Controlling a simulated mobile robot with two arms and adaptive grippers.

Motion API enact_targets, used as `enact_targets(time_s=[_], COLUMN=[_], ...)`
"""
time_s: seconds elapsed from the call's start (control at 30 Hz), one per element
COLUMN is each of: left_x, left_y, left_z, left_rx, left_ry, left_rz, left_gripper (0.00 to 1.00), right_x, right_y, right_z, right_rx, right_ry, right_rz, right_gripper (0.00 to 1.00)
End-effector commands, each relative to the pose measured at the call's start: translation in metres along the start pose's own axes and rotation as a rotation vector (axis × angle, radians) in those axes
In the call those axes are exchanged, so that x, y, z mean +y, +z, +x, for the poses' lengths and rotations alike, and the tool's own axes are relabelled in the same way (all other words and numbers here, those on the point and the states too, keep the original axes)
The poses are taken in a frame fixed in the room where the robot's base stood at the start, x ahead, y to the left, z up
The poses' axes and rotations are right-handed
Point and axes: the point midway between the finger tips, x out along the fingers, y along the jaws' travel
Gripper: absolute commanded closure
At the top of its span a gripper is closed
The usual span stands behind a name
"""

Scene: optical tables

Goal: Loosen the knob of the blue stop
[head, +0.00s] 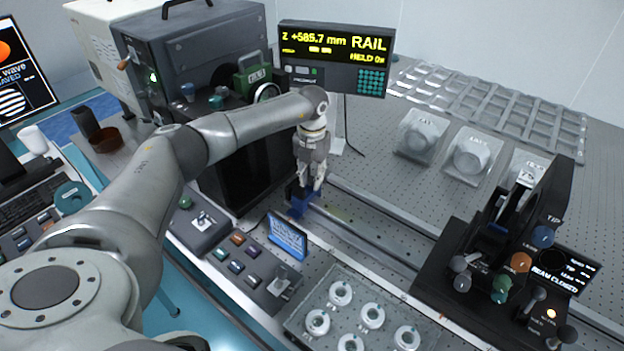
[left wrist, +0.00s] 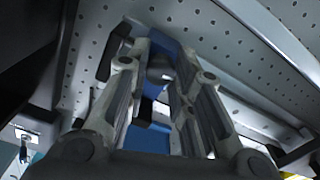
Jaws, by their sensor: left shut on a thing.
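The blue stop (head: 298,207) sits on the rail at the rail's left end. My left gripper (head: 309,188) reaches down onto it from above. In the left wrist view the fingers (left wrist: 158,65) lie on both sides of a dark, rounded knob (left wrist: 160,73), closed on it. The blue body of the stop (left wrist: 150,138) shows between and behind the fingers. The fingers hide part of the knob, and its turn angle cannot be told. My right gripper is in neither view.
The rail (head: 375,228) runs right across the perforated table. A display reading Z +585.7 mm and RAIL (head: 334,57) stands behind. A dark instrument box (head: 205,60) is close left of the gripper.

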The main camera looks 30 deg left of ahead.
Motion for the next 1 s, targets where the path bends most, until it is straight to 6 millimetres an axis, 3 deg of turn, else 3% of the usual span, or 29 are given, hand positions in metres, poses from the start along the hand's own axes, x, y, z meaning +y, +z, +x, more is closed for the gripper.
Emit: enact_targets(time_s=[1.0], left_x=[0.002], left_y=[0.001], left_z=[0.001], left_rx=[-0.002], left_ry=[0.0], left_rz=[0.947], left_gripper=[1.0], right_x=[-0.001], right_y=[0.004], right_z=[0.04], right_rx=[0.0], right_ry=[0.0], right_rz=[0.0], right_gripper=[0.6])
